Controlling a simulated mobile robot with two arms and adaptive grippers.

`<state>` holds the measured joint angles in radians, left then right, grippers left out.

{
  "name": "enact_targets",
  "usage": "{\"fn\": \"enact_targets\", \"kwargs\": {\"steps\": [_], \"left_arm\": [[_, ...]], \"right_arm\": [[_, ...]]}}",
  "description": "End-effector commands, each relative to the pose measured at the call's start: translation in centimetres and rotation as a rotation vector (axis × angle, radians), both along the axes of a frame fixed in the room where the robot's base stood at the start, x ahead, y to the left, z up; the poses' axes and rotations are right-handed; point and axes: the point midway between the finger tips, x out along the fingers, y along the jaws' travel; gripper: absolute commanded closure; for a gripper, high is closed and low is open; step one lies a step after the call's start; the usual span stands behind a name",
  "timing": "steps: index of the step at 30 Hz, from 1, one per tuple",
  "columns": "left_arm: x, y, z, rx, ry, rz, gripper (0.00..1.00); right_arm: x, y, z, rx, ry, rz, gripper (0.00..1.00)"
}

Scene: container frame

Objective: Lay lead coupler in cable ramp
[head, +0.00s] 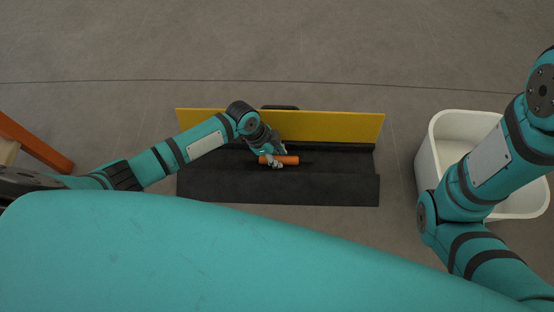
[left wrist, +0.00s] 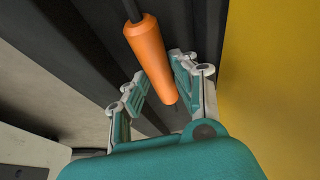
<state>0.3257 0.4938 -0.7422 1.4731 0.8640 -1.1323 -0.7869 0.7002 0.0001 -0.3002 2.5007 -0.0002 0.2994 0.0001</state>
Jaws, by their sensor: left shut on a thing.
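The lead coupler (head: 288,160) is an orange cylinder. It lies lengthwise along the black cable ramp (head: 320,190), over its middle channel. My left gripper (head: 272,162) is shut on the coupler. In the left wrist view the orange coupler (left wrist: 147,48) sits between the two fingers of the gripper (left wrist: 160,82), with a dark lead running from its far end. The ramp's yellow lid (head: 335,127) stands open along the far side. I cannot tell whether the coupler touches the channel floor. My right gripper is out of view.
A white bin (head: 437,155) stands right of the ramp, partly hidden behind my right arm. An orange-framed object (head: 38,143) is at the left edge. The grey floor beyond the ramp is clear.

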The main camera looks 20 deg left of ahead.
Motion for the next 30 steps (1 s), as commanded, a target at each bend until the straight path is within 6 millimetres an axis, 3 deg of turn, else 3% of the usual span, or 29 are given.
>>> {"fn": "enact_targets", "kwargs": {"steps": [10,11,13,22,30], "left_arm": [[0.0,0.0,-0.3,-0.001,-0.001,0.0,1.0],[0.0,0.0,-0.3,-0.001,-0.001,0.0,0.7],[0.0,0.0,-0.3,-0.001,-0.001,0.0,0.63],[0.0,0.0,0.1,0.0,-0.002,0.001,0.63],[-0.4,1.8,4.9,0.002,-0.002,0.001,0.63]], "right_arm": [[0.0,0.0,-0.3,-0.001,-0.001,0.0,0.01],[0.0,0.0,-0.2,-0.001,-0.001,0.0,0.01],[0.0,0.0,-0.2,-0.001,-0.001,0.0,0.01],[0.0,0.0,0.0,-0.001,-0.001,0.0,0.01],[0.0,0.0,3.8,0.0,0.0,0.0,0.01]]}}
